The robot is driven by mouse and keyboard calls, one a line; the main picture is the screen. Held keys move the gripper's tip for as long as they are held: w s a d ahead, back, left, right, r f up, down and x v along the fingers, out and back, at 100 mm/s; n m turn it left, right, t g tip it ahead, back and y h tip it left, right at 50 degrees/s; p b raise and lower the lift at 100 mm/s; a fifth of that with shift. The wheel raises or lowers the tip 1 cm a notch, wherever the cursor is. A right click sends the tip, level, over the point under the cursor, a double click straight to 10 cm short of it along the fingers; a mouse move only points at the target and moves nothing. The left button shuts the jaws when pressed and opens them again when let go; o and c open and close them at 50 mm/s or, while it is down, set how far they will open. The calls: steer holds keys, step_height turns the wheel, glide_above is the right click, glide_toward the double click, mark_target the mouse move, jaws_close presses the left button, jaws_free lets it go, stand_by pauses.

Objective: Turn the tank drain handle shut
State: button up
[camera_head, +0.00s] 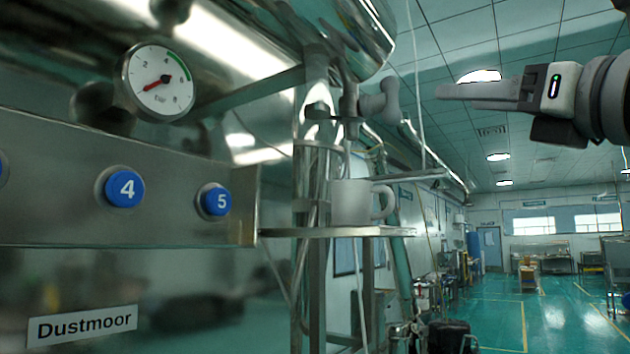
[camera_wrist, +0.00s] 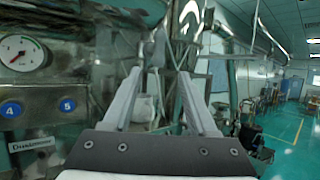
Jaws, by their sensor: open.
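The drain tap has a grey handle (camera_head: 384,103) on its right side, below the steel tank (camera_head: 345,30) in the head view. A thin pale stream (camera_head: 346,160) shows between the tap and a white mug (camera_head: 350,203) on a small steel shelf (camera_head: 330,232). My gripper (camera_head: 442,92) is to the right of the handle in the head view, apart from it and touching nothing. In the wrist view its two fingers (camera_wrist: 160,76) are spread with nothing between them. The tap area shows ahead of the fingers there, blurred, and the handle is hard to make out.
A pressure gauge (camera_head: 157,82) and blue buttons 4 (camera_head: 124,187) and 5 (camera_head: 216,201) are on the machine at left. A "Dustmoor" label (camera_head: 82,325) is below them. A vertical steel post stands left of the mug. The air right of the tap is open.

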mark_target(395, 100)
steer(key=p+x, duration=0.4)
steer(key=x, duration=1.3)
steer(key=shift+f+p, duration=0.1)
steer(key=shift+p, duration=0.2)
jaws_close()
